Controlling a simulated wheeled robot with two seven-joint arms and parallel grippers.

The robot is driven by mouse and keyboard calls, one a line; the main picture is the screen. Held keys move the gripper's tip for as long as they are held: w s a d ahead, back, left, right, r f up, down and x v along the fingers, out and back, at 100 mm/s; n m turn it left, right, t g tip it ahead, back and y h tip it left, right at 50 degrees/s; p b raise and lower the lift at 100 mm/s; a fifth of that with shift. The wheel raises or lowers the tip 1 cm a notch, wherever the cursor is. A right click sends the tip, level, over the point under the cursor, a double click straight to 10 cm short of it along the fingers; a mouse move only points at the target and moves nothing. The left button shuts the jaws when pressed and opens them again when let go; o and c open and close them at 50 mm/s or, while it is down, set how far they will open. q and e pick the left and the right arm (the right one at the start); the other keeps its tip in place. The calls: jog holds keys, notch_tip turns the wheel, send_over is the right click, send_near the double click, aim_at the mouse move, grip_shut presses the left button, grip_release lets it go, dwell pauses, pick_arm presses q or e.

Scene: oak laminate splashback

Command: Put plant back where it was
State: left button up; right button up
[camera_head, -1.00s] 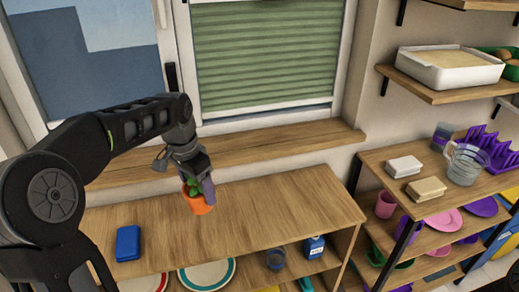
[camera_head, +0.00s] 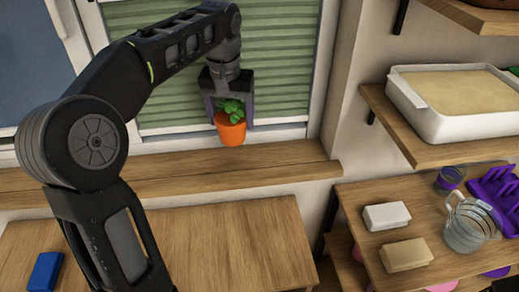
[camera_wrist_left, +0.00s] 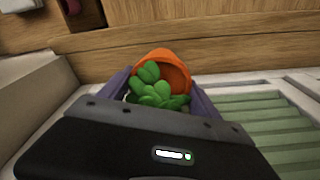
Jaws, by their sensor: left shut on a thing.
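The plant (camera_head: 231,125) has green leaves in an orange pot. My left gripper (camera_head: 230,115) is shut on it, with one finger on each side of the pot. In the head view the plant appears upright, in front of the green window blind and above the wooden windowsill (camera_head: 290,158). The left wrist view shows the orange pot (camera_wrist_left: 165,68) and its leaves between the two fingers, with wooden surfaces beyond. The pot looks clear of the sill. My right gripper is not in view.
A wooden counter (camera_head: 240,235) lies below the sill, with a blue box (camera_head: 46,272) at its left. At right are shelves with a white tray (camera_head: 450,125), two blocks (camera_head: 386,216), a glass jug (camera_head: 467,224) and a purple rack (camera_head: 497,190). The sill is bare.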

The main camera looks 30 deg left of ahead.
aim_at(232, 137)
pick_arm(q)
jog(key=shift+w+n, duration=0.35)
jog(key=shift+n, duration=0.05)
jog(key=shift+d, duration=0.1)
jog(key=shift+s+a+r+n, duration=0.15)
jog(key=shift+s+a+n, duration=0.05)
jog(key=shift+s+n, duration=0.4)
jog(key=shift+w+d, duration=0.1)
jog(key=shift+w, duration=0.15)
jog(key=shift+s+f, duration=0.1)
jog(key=shift+f, duration=0.15)
notch_tip(232, 137, down, 6)
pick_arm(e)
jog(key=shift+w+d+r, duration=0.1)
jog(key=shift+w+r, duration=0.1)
pick_arm(q)
notch_tip(232, 137, down, 3)
jog(key=shift+f+p, duration=0.15)
jog(key=shift+p, duration=0.3)
jog(key=shift+f, duration=0.2)
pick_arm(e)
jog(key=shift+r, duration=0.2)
